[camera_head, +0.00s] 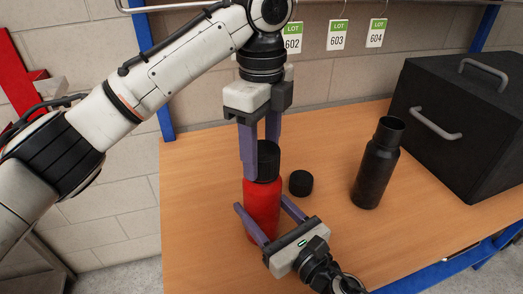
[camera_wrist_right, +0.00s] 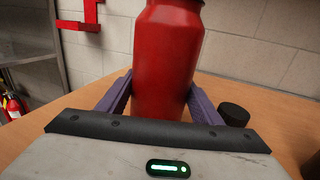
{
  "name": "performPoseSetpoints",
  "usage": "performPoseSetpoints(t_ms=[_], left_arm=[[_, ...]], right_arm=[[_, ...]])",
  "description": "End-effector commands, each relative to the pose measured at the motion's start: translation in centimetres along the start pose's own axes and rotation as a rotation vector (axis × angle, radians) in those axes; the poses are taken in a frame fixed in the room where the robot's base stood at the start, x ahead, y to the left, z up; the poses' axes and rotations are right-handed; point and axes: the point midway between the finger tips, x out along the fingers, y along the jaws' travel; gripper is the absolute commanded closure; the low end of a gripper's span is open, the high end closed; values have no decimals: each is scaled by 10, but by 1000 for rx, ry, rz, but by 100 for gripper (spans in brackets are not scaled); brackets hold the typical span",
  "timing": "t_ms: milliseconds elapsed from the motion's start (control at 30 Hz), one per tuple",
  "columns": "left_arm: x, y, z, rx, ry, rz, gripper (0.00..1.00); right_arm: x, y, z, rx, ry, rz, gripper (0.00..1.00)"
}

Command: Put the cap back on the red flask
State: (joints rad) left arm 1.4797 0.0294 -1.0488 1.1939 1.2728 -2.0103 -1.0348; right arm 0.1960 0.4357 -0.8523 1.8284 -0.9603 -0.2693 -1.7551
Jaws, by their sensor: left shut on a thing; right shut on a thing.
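The red flask (camera_head: 262,207) stands upright on the wooden table, and it also fills the middle of the right wrist view (camera_wrist_right: 166,60). My right gripper (camera_head: 262,222) is shut on the flask's body from the front, one finger on each side. A black cap (camera_head: 267,165) sits at the top of the red flask, upright and in line with it. My left gripper (camera_head: 260,158) points down from above and is shut on this cap. Its near finger hides part of the cap. I cannot tell whether the cap is threaded on or only resting there.
A second black cap (camera_head: 301,183) lies on the table just right of the red flask. A black flask (camera_head: 378,165) without a cap stands further right. A large black case (camera_head: 462,120) with handles is at the right. The table's left part (camera_head: 200,200) is clear.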

Motion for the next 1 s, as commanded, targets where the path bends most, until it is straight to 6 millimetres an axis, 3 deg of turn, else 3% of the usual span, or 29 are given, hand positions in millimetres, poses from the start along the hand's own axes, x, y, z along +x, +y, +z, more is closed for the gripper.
performPoseSetpoints(t_ms=[700, 833, 1000], left_arm=[[-1, -2, -2, 1559, 0, 0, 73], [0, -2, -2, 1743, 0, 0, 73], [0, -2, -3, 1833, 0, 0, 73]], right_arm=[[0, 0, -1, 1, 3, -1, 100], [0, 0, -2, 1, 3, -1, 100], [0, 0, -2, 1, 3, -1, 100]])
